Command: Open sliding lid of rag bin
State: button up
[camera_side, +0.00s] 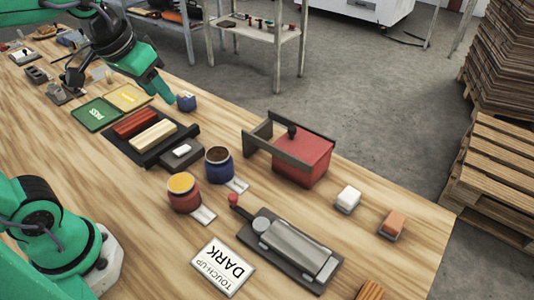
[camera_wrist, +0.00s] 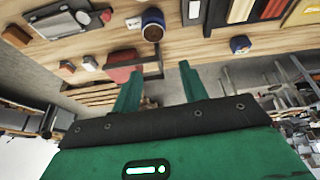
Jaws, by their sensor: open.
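The rag bin (camera_side: 306,172) is a red box on the right part of the bench in the side view. Its red lid (camera_side: 312,147) with a dark knob (camera_side: 292,131) covers the top. Dark rails (camera_side: 258,143) run along the lid and reach out past the bin's left side. The lid looks closed. In the wrist view the red bin (camera_wrist: 122,74) shows beyond the left finger, partly hidden by a dark rail. My gripper (camera_wrist: 160,84) is open and empty. In the side view my gripper (camera_side: 168,96) hangs at the far left, near a small blue pot and away from the bin.
A blue pot (camera_side: 219,167) and a red pot with yellow contents (camera_side: 183,194) stand left of the bin. A roller device (camera_side: 290,249) lies in front. A white block (camera_side: 348,198) and an orange block (camera_side: 393,223) sit to the right. The small blue pot (camera_side: 187,103) is near the back edge.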

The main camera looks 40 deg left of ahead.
jog(key=w+d+r+g, duration=0.1)
jog(key=w+d, duration=0.2)
jog(key=w, duration=0.5)
jog(key=n+g, duration=0.2)
jog(key=g, duration=0.2)
send_over(292, 128)
notch_tip(292, 128, down, 10)
jog(key=shift+f, duration=3.9)
grip_shut()
